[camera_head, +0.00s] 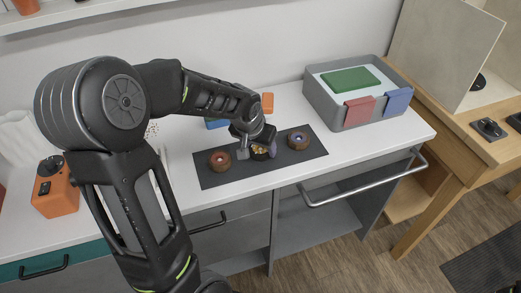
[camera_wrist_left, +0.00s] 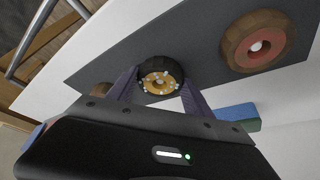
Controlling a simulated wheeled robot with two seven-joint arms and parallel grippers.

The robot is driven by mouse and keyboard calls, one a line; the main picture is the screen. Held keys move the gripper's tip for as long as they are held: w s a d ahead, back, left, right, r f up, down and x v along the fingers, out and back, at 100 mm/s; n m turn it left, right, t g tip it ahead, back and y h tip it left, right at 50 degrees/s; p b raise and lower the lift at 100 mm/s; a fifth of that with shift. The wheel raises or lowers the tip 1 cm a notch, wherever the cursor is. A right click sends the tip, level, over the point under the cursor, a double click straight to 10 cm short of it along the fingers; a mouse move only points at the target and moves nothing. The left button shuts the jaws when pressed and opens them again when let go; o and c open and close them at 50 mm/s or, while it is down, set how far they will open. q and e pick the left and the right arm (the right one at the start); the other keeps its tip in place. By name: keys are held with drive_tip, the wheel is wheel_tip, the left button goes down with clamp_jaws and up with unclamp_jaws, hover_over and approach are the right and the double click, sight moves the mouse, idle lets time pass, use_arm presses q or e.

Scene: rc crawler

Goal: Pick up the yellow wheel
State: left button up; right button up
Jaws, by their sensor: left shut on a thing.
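The yellow wheel (camera_head: 259,154) has a dark tyre and a yellow hub with white dots. It is at the middle of the dark mat (camera_head: 208,181), between two other wheels. In the left wrist view the yellow wheel (camera_wrist_left: 160,84) sits between the two purple fingers. My left gripper (camera_head: 259,149) is shut on it from above; its fingers also show in the left wrist view (camera_wrist_left: 160,90). I cannot tell whether the wheel touches the mat. My right gripper is not in view.
A red-hubbed wheel (camera_head: 219,161) lies left on the mat, and a blue-hubbed wheel (camera_head: 298,140) lies right. A grey bin (camera_head: 322,104) with coloured blocks stands at the back right. An orange box (camera_head: 56,194) stands at the left. The counter's front right is clear.

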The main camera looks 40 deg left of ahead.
sight(260, 151)
use_arm(q)
drive_tip(key=shift+c, duration=1)
wheel_tip(260, 151, up, 10)
drive_tip(key=shift+b, duration=0.3)
drive_tip(key=shift+d, duration=0.1)
